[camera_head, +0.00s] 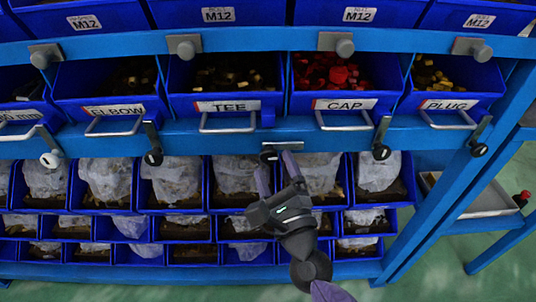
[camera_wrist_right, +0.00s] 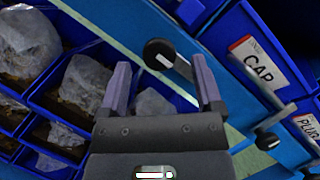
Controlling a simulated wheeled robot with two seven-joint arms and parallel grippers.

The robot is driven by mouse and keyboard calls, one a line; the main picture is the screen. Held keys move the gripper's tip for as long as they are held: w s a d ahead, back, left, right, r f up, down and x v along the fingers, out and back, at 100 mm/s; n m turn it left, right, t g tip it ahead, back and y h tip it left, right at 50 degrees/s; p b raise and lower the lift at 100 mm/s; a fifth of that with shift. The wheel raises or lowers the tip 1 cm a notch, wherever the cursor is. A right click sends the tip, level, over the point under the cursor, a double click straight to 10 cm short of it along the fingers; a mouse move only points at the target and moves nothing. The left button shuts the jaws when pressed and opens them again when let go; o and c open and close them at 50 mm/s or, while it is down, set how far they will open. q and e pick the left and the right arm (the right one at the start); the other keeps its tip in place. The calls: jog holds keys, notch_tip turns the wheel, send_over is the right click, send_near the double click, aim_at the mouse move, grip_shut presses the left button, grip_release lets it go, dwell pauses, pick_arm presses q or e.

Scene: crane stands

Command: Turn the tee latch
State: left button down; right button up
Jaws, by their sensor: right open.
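The drawer labelled TEE (camera_head: 230,106) is in the middle row of the blue rack. A dark latch with a round knob (camera_head: 268,154) sits on the rail below it, between the TEE and CAP drawers. In the right wrist view this latch's knob (camera_wrist_right: 160,54) lies just beyond the fingertips, with its arm running down to the right. My right gripper (camera_head: 276,165) is open, its two fingers pointing up at the rail just below the latch. In the right wrist view the gap between the fingers (camera_wrist_right: 162,80) is empty. My left gripper is not in view.
Similar latches hang beside the ELBOW drawer (camera_head: 118,110), the CAP drawer (camera_head: 345,104) and the PLUG drawer (camera_head: 448,104). Silver handles stick out below the labels. Lower blue bins with bagged parts (camera_head: 172,180) lie behind my right gripper.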

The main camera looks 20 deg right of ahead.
aim_at(270, 159)
jog(key=x, duration=0.2)
jog(key=shift+w, duration=0.35)
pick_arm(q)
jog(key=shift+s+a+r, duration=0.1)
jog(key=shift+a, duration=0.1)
pick_arm(e)
jog(key=shift+w+r, duration=0.15)
jog(key=shift+w, duration=0.25)
jog(key=shift+c, duration=0.7)
jog(key=c, duration=0.5)
grip_shut()
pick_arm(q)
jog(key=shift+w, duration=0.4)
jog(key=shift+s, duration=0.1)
